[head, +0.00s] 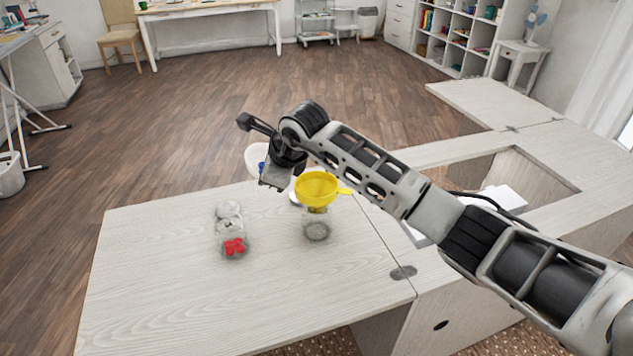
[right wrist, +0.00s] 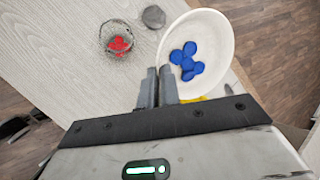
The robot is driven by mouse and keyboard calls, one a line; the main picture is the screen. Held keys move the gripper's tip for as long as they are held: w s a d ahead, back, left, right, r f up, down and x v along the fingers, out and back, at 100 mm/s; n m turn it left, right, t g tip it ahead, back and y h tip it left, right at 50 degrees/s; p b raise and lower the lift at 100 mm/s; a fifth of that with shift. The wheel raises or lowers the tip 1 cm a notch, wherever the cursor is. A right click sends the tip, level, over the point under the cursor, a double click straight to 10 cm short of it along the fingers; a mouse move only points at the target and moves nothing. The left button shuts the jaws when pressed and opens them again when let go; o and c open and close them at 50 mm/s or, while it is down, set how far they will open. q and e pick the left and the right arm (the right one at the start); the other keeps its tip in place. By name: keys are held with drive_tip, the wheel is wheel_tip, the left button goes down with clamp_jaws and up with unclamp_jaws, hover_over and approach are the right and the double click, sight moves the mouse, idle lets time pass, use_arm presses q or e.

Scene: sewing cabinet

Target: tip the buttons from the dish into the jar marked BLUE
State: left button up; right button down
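My right gripper (head: 273,176) is shut on the rim of a white dish (head: 251,156), held above the table near its far edge. In the right wrist view the fingers (right wrist: 158,84) pinch the edge of the dish (right wrist: 216,28), and several blue buttons (right wrist: 190,62) lie inside it. The dish looks roughly level. A yellow funnel (head: 317,187) sits in the mouth of a clear jar (head: 317,230), just right of the gripper in the head view. No marking on this jar is readable. My left gripper is not in view.
A clear jar with red buttons (head: 234,246) stands to the left, with a grey round lid (head: 228,209) behind it. A white object (head: 498,199) lies under my forearm at the right. The table's left and front (head: 150,290) are clear.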

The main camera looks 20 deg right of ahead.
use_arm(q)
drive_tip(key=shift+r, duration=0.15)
use_arm(e)
drive_tip(key=shift+s+d+r+y, duration=0.15)
drive_tip(key=shift+d+r+y, duration=0.15)
drive_tip(key=shift+r, duration=0.1)
drive_tip(key=shift+s+d+r+t, duration=0.15)
drive_tip(key=shift+d+r+t, duration=0.05)
drive_tip(key=shift+d+t, duration=0.1)
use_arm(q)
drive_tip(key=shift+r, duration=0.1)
use_arm(e)
drive_tip(key=shift+s+d+r+m+t+y, duration=0.1)
drive_tip(key=shift+s+d+m+t+y, duration=0.1)
drive_tip(key=shift+d+y, duration=0.25)
drive_tip(key=shift+s+d+r+m+t+y, duration=0.1)
drive_tip(key=shift+s+d+t+y, duration=0.1)
drive_tip(key=shift+d+y, duration=0.2)
use_arm(q)
drive_tip(key=shift+p, duration=0.3)
use_arm(e)
drive_tip(key=shift+s+d+f+t+y, duration=0.25)
drive_tip(key=shift+d+f+t+y, duration=0.2)
drive_tip(key=shift+f+y, duration=0.15)
